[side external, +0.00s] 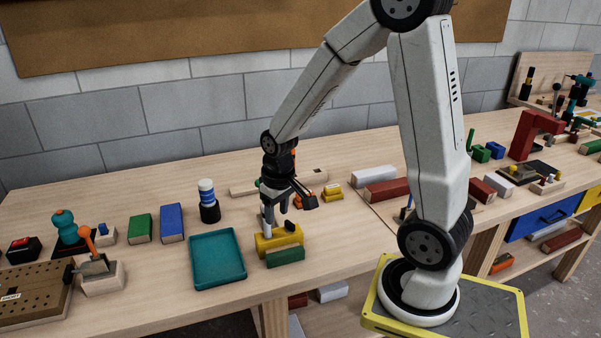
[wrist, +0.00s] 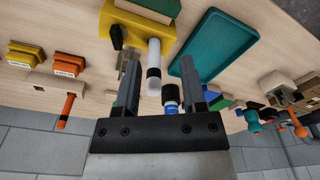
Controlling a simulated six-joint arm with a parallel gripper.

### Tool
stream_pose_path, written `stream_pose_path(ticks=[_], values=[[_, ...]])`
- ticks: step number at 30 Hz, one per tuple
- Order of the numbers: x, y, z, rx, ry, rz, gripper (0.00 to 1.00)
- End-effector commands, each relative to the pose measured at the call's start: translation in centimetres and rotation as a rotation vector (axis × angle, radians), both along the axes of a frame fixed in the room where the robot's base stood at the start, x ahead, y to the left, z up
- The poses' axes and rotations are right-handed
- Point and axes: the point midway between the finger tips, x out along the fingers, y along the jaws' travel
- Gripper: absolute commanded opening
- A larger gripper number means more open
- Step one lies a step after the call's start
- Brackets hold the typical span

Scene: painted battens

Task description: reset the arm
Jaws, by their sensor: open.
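My gripper (side external: 287,204) is open and points down over the workbench, close above a yellow block (side external: 279,241). It shows in the wrist view (wrist: 157,68) with its two fingers spread apart. A pale rod with a black band (wrist: 154,68) stands out from the yellow block and appears between the fingers in that view. I cannot tell whether a finger touches the rod. In the side view the gripper partly hides the rod and the back of the yellow block.
A green batten (side external: 286,257) lies against the front of the yellow block. A teal tray (side external: 195,272) is just left of it. Red and white battens (side external: 386,190) lie right.

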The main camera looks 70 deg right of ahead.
Motion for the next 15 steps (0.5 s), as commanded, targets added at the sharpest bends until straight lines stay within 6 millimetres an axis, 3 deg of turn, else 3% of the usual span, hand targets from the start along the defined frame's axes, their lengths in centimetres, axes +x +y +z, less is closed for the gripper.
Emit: stream_pose_path(ticks=[1, 6, 10, 15], values=[[-0.3, 1.7, 0.1, -0.005, -0.018, 0.042, 0.53], [-1.9, 6.0, 0.2, -0.014, -0.080, 0.158, 0.53], [-2.9, 8.2, 0.2, -0.017, -0.117, 0.222, 0.53], [-3.7, 9.5, 0.2, -0.016, -0.140, 0.260, 0.53]])
